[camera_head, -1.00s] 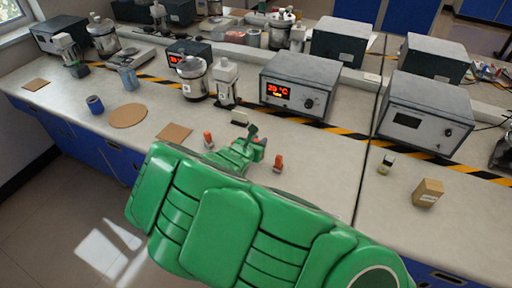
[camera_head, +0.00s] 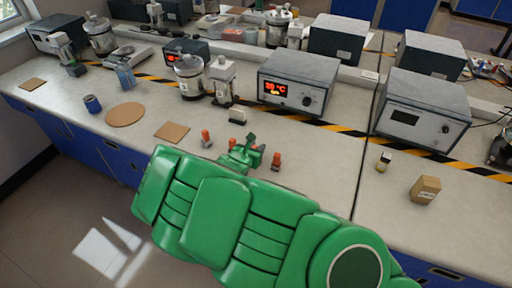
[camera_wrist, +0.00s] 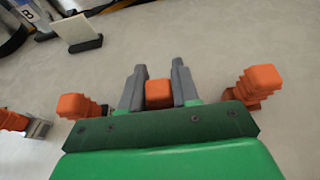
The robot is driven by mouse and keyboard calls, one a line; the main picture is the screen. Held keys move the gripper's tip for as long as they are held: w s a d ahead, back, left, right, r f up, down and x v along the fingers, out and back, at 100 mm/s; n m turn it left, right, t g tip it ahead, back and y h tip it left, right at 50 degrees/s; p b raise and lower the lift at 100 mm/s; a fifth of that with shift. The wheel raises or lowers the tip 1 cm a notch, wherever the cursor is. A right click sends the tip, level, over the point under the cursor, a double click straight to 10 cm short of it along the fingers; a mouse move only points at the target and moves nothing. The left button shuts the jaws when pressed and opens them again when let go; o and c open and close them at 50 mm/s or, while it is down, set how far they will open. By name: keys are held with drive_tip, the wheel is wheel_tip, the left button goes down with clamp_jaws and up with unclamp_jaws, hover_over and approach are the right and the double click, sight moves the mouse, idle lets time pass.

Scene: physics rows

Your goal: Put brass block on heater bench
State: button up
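My gripper (camera_wrist: 159,85) is low over the bench, with one grey finger on each side of an orange block (camera_wrist: 158,94). The fingers are very close to its sides; I cannot tell whether they touch it. Its lower part is hidden. I cannot tell whether this orange block is the brass block. Similar orange pieces stand to the left (camera_wrist: 84,106) and right (camera_wrist: 258,84) of my gripper; in the head view they show at left (camera_head: 206,138) and right (camera_head: 276,161). I cannot pick out the heater bench with certainty; a grey box with a lit red display (camera_head: 298,80) stands behind.
Brown flat mats (camera_head: 172,132) and a round one (camera_head: 125,115) lie at left, near a blue cup (camera_head: 93,103). Metal pots (camera_head: 189,76) stand behind. A small bottle (camera_head: 384,162) and a brown box (camera_head: 425,190) stand at right.

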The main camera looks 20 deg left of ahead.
drive_tip(key=o, duration=0.3)
drive_tip(key=shift+o, duration=0.2)
drive_tip(key=shift+r, duration=0.15)
drive_tip(key=v, duration=1.2)
idle(0.3)
